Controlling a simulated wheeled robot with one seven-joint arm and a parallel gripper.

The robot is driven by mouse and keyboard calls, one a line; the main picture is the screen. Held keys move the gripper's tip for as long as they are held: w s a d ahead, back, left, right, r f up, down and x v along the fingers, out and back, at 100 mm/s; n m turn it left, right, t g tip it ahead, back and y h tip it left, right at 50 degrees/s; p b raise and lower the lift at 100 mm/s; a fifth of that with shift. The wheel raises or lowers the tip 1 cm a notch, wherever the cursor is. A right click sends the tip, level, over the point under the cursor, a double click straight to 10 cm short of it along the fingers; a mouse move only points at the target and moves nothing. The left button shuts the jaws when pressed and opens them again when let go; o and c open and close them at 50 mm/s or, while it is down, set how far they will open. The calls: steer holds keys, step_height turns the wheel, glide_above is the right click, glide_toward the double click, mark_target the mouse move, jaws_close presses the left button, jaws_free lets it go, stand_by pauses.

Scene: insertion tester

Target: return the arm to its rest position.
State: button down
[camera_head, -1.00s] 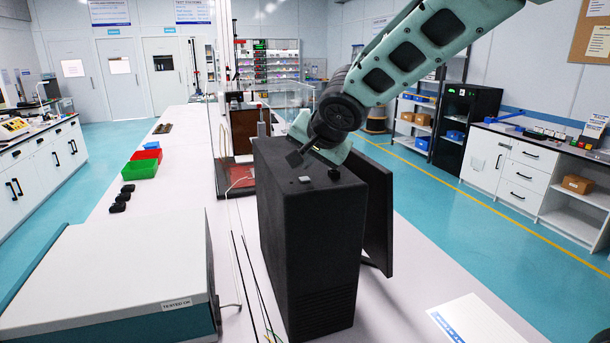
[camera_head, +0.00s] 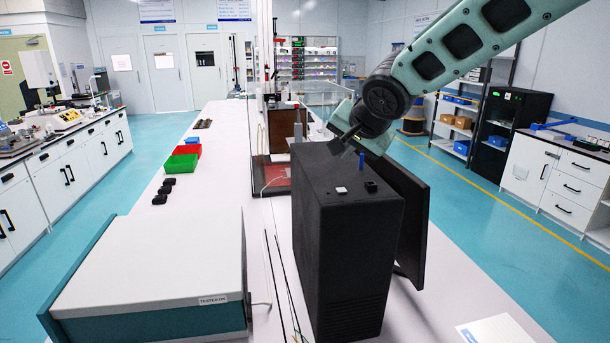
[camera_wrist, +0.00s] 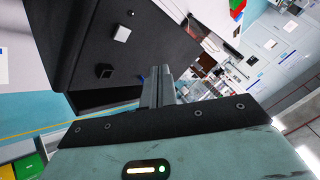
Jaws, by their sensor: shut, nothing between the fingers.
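My arm (camera_head: 455,50) reaches in from the upper right in the head view. My gripper (camera_head: 336,147) is at its lower end, over the far part of the top of a black tower case (camera_head: 345,255). I cannot tell the exact gap between them. In the wrist view my gripper's fingers (camera_wrist: 158,80) are together and empty, with the black case top behind them on the left. A small white block (camera_head: 341,190) and a small black block (camera_head: 371,186) sit on the case top; they also show in the wrist view as a white block (camera_wrist: 122,33) and a black block (camera_wrist: 104,71).
A dark panel (camera_head: 413,220) stands right of the case. A large white-topped box (camera_head: 150,265) with a label is at left front. Green (camera_head: 180,164) and red (camera_head: 187,151) bins and several small black pieces (camera_head: 164,188) lie on the long white table.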

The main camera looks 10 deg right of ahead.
steer(key=s+a+f+n+b, duration=0.1)
steer(key=s+f, duration=0.1)
steer(key=s+a+f+n+g+b, duration=0.1)
steer(key=s+f, duration=0.1)
steer(key=s+a+f+n+g+b, duration=0.1)
steer(key=s+f, duration=0.1)
steer(key=s, duration=0.1)
steer(key=shift+a+f, duration=0.3)
steer(key=shift+f, duration=0.05)
steer(key=s+a+f+n+g+b, duration=0.1)
steer(key=s+f+n, duration=0.3)
steer(key=s, duration=0.5)
steer(key=s+f+n+g+b, duration=0.3)
steer(key=s+f, duration=0.4)
steer(key=s, duration=0.3)
steer(key=s+a+f+n+g+b, duration=0.1)
steer(key=s+f+n+g+b, duration=0.2)
steer(key=s, duration=0.7)
step_height(320, 180, down, 2)
steer(key=n, duration=0.2)
steer(key=shift+a+f+n, duration=0.15)
steer(key=shift+a+n, duration=0.15)
steer(key=shift+a, duration=0.05)
